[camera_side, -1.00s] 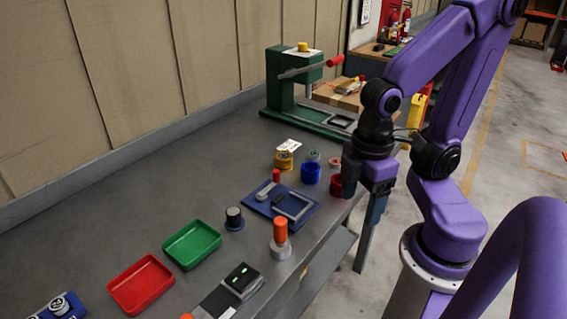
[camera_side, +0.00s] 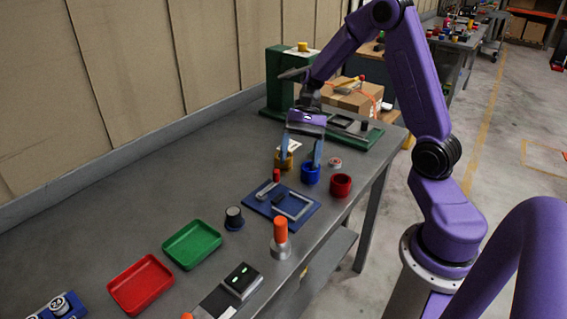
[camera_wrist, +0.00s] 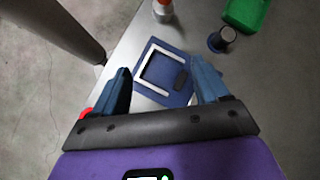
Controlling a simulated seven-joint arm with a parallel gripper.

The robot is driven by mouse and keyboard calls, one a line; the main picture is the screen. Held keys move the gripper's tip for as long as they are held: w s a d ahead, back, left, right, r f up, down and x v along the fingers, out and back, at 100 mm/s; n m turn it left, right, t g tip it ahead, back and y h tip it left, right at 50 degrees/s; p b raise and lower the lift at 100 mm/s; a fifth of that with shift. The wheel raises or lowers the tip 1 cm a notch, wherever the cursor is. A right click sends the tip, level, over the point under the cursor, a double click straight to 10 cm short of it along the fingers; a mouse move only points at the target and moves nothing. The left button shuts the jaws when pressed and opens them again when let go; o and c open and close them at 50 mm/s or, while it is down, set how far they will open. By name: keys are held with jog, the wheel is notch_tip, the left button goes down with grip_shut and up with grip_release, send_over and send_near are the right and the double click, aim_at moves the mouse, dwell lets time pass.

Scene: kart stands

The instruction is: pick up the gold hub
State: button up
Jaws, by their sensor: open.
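The gold hub (camera_side: 282,163) stands upright on the grey bench in the side view, left of the blue hub (camera_side: 310,174) and partly hidden by a finger. My gripper (camera_side: 300,162) points down over this area with fingers spread and nothing between them. Its left finger overlaps the gold hub in the side view and its right finger overlaps the blue hub; I cannot tell whether either touches. In the wrist view my gripper (camera_wrist: 161,76) is open, and the gold hub is not visible.
A red hub (camera_side: 341,185) stands to the right. A blue plate (camera_side: 312,214) with a grey frame lies in front; it also shows in the wrist view (camera_wrist: 150,90). A green press (camera_side: 280,80) stands behind. Green (camera_side: 219,236) and red (camera_side: 171,283) trays lie front left.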

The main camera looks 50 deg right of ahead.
jog(key=w+d+f+m+t+y, duration=0.1)
jog(key=d+m+t, duration=0.2)
jog(key=d, duration=0.5)
jog(key=w+d+f+m+t+y, duration=0.1)
jog(key=w+d+f+m+t, duration=0.1)
jog(key=d+m+t, duration=0.2)
jog(key=w+d+f+m+t+y, duration=0.1)
jog(key=d+f+m+t, duration=0.1)
jog(key=d+m, duration=0.5)
jog(key=shift+w+d+f+t, duration=0.1)
jog(key=shift+d+t, duration=0.3)
jog(key=shift+d, duration=0.9)
jog(key=shift+w+d+f+t, duration=0.1)
jog(key=shift+d+t, duration=0.3)
jog(key=shift+d, duration=0.85)
jog(key=shift+y, duration=0.3)
jog(key=x, duration=1.1)
jog(key=shift+w+a+f, duration=0.15)
jog(key=shift+a+f, duration=0.05)
jog(key=shift+a, duration=0.1)
jog(key=shift+r+x, duration=0.1)
jog(key=shift+x, duration=1.25)
jog(key=shift+r+x, duration=0.15)
jog(key=shift+x, duration=1.2)
jog(key=shift+w, duration=0.1)
jog(key=c, duration=1)
jog(key=shift+c, duration=0.2)
jog(key=shift+r, duration=0.15)
